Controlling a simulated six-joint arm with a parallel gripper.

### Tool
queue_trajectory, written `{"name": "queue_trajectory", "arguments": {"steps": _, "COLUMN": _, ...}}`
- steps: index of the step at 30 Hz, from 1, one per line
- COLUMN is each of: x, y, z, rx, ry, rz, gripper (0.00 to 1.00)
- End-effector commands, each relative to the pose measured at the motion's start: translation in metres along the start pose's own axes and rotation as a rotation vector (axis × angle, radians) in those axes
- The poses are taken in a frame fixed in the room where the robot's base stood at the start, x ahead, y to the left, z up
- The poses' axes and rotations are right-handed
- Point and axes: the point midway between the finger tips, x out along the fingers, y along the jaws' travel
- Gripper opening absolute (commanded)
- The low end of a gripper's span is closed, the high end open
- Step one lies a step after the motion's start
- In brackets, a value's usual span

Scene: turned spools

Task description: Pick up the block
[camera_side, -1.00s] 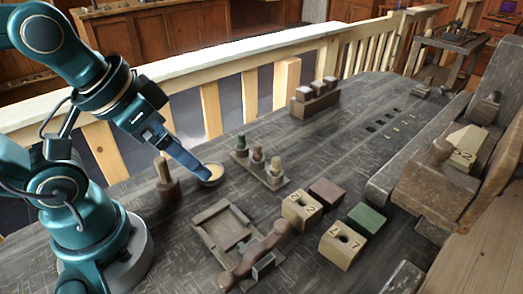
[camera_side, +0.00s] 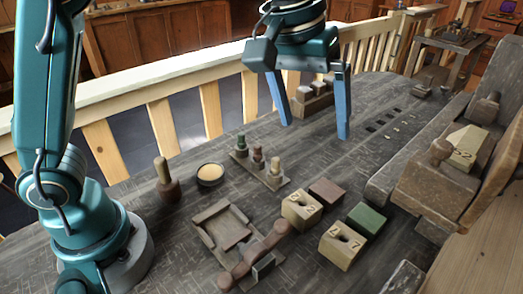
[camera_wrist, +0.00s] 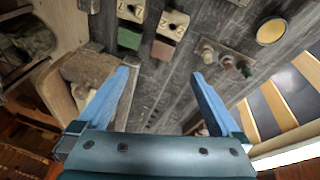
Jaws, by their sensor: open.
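Several blocks sit on the dark wooden table. A tan numbered block with a hole (camera_side: 297,215) stands beside a reddish-brown block (camera_side: 327,191). A second tan numbered block (camera_side: 338,252) stands beside a green block (camera_side: 367,217). In the wrist view the tan blocks (camera_wrist: 131,9) (camera_wrist: 173,22), the green block (camera_wrist: 129,39) and the reddish-brown block (camera_wrist: 163,50) show at the top. Which one is the task's block I cannot tell. My gripper (camera_side: 314,127) is open and empty, above the far part of the table; its blue fingers also show in the wrist view (camera_wrist: 163,72).
A rack with three turned pegs (camera_side: 262,176), a small bowl (camera_side: 210,170) and a dark spool with a handle (camera_side: 167,189) stand on the left. A wooden tray-like fixture (camera_side: 205,219) is in front. A bulky wooden machine (camera_side: 440,205) borders the right. A slotted block rack (camera_side: 318,100) stands behind my gripper.

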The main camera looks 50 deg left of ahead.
Motion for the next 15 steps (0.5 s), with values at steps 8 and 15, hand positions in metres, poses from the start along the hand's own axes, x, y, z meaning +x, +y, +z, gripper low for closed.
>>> {"name": "queue_trajectory", "arguments": {"steps": 8, "x": 0.084, "y": 0.057, "z": 0.018, "rx": 0.074, "ry": -0.137, "rz": -0.055, "gripper": 1.0}}
{"name": "queue_trajectory", "arguments": {"steps": 15, "x": 0.141, "y": 0.075, "z": 0.053, "rx": 0.159, "ry": -0.227, "rz": -0.109, "gripper": 1.0}}
